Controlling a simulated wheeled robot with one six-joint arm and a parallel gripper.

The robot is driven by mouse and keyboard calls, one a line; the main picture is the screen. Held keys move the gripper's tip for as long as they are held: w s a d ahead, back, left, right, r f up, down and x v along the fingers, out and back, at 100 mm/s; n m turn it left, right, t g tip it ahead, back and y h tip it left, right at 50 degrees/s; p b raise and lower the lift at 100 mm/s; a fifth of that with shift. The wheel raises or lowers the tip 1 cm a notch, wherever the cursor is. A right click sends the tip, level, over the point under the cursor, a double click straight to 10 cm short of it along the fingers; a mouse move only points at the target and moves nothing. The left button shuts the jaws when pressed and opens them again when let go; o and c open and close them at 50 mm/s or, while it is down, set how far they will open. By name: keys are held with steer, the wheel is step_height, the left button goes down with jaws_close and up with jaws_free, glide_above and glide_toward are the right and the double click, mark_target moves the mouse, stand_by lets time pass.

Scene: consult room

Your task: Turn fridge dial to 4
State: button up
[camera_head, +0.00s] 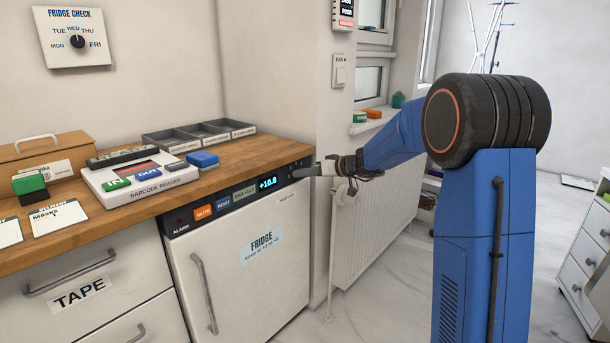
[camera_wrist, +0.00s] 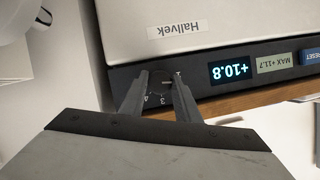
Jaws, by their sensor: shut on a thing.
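The white fridge (camera_head: 245,240) stands under the worktop, with a dark control strip along its top reading +10.8 on its display (camera_head: 267,184). The display also shows upside down in the wrist view (camera_wrist: 230,71). My gripper (camera_head: 300,172) reaches the strip's right end from the right. In the wrist view my gripper (camera_wrist: 160,82) has its two fingers on either side of the small dark fridge dial (camera_wrist: 159,87), shut on it. The figures 3 and 4 show between the fingers beside the dial. The fingers hide part of the scale, and I cannot tell where the dial points.
A radiator (camera_head: 375,225) and wall stand right of the fridge. The wooden worktop (camera_head: 130,210) holds a barcode reader (camera_head: 145,175), grey trays (camera_head: 200,136) and a blue block (camera_head: 203,158). A MAX +11.7 panel (camera_wrist: 277,63) sits beside the display.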

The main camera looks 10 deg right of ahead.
steer(key=shift+d+f+m+t+y, duration=0.15)
steer(key=shift+m+t+y, duration=0.8)
steer(key=shift+m, duration=3.15)
steer(key=shift+a+f+m+t+y, duration=0.2)
steer(key=shift+m+t+y, duration=0.75)
steer(key=shift+m, duration=3.15)
steer(key=shift+d+f+m+t+y, duration=0.25)
steer(key=shift+m+y, duration=1.25)
steer(key=shift+m, duration=2.6)
steer(key=shift+a, duration=0.1)
steer(key=o, duration=1)
steer(key=v, duration=1.7)
steer(key=shift+s+f, duration=0.15)
steer(key=shift+f, duration=0.1)
